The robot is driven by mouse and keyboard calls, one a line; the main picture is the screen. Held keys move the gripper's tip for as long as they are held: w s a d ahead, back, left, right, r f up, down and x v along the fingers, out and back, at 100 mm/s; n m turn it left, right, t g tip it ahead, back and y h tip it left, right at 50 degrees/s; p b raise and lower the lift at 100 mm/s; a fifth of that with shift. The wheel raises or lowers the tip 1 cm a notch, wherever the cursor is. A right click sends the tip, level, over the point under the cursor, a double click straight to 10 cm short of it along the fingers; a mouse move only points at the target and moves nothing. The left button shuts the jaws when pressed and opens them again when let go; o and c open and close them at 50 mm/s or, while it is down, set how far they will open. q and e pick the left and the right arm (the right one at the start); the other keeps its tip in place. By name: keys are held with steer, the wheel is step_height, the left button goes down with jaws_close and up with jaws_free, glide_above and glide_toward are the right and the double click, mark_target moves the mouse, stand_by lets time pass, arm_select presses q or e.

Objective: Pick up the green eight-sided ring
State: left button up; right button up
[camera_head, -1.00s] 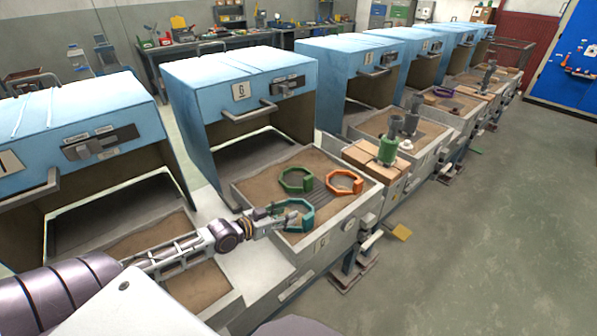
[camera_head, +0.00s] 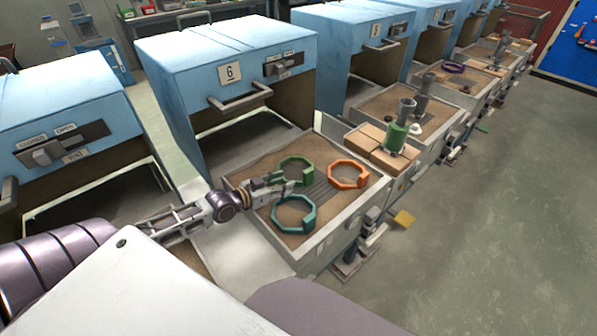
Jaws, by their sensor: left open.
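The green eight-sided ring (camera_head: 304,162) lies on the sandy bed of the tray (camera_head: 342,221) in front of the blue oven marked 6. My left gripper (camera_head: 286,185) reaches in from the left, open, with its fingertips at the near-left side of the green ring. It hides part of that side, and I cannot tell whether it touches the ring. A teal eight-sided ring (camera_head: 280,222) lies just nearer than the gripper, and an orange one (camera_head: 361,184) lies to the right. My right gripper is not in view.
The blue oven 6 (camera_head: 215,62) stands open behind the tray, with a handle (camera_head: 239,97) jutting out. To the right are wooden blocks (camera_head: 366,142) and a green cylinder (camera_head: 396,136). Raised tray walls surround the rings. Open floor (camera_head: 480,220) lies at the right.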

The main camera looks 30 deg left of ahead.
mark_target(305, 174)
arm_select(q)
steer(key=shift+w+f, duration=0.1)
steer(key=shift+w, duration=0.1)
steer(key=shift+b+x, duration=0.3)
steer(key=shift+x, duration=2.35)
steer(key=shift+w+d+f, duration=0.2)
steer(key=shift+w, duration=0.45)
steer(key=shift+b+x, duration=0.35)
steer(key=shift+x, duration=0.4)
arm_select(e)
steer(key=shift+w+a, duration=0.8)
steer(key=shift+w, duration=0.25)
arm_select(q)
steer(key=shift+w+d, duration=0.1)
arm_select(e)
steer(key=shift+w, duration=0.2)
